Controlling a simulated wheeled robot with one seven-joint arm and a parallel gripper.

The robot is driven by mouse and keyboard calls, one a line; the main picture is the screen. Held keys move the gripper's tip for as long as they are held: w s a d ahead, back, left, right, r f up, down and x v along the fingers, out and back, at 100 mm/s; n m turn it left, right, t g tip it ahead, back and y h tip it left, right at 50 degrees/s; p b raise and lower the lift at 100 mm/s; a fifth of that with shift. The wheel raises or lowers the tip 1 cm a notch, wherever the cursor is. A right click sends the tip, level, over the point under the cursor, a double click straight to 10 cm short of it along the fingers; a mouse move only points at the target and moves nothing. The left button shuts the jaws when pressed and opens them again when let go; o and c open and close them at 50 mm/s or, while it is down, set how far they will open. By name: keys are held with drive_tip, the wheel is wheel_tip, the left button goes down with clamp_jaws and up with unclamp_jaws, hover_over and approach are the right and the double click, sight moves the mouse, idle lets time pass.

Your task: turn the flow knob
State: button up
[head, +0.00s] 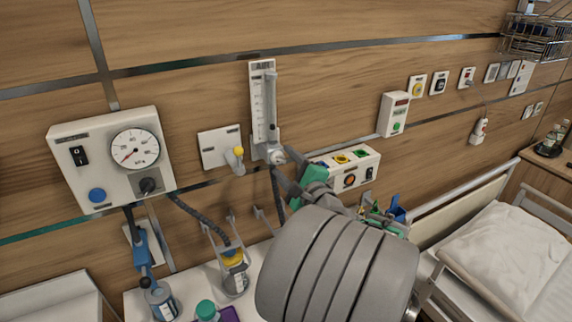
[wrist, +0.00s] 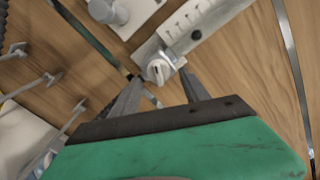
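The flow knob (head: 277,157) is a small pale knob at the foot of the upright flowmeter (head: 257,100) on the wood wall. In the wrist view the knob (wrist: 157,71) shows a white face with a raised grip bar. My gripper (head: 284,170) is right by the knob, its green and grey body partly behind my arm. In the wrist view my gripper (wrist: 160,80) is open, with one grey finger towards each side of the knob. The fingers stand apart and hold nothing. I cannot tell whether either tip touches the knob.
A gauge panel (head: 91,132) is on the wall at left. A white plate with a yellow-topped outlet (head: 238,158) sits just left of the flowmeter. A switch box (head: 360,163) is close at right. Bottles (head: 235,284) stand below, and a bed (head: 510,250) is at right.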

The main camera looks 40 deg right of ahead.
drive_tip(key=b+v, duration=0.2)
drive_tip(key=v, duration=0.5)
drive_tip(key=shift+s+a, duration=0.2)
drive_tip(key=shift+s, duration=0.2)
